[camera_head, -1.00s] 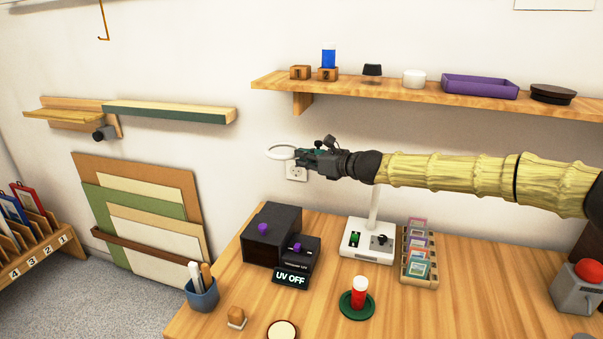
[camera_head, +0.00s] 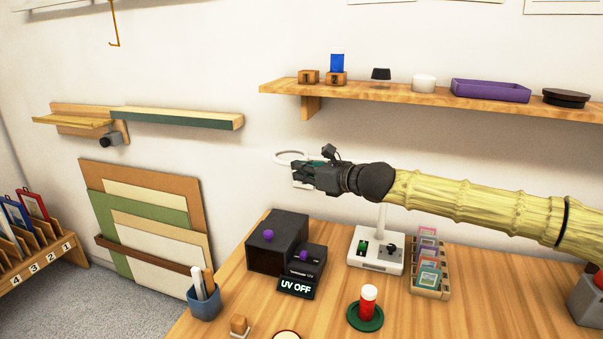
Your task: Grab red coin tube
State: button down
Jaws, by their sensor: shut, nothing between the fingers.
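The red coin tube (camera_head: 368,306) stands upright with a white cap on a round green coaster (camera_head: 353,318) near the front of the wooden table. My gripper (camera_head: 297,176) is in the air above the back of the table, in front of the wall. It points left, well above and to the left of the tube. Its fingers look closed with nothing in them. A white ring of a lamp or magnifier shows behind the fingers.
A blue pen cup (camera_head: 204,299) is at the left. A shelf (camera_head: 420,98) hangs above.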

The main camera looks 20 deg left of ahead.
aim_at(368, 293)
jog(key=k, duration=1)
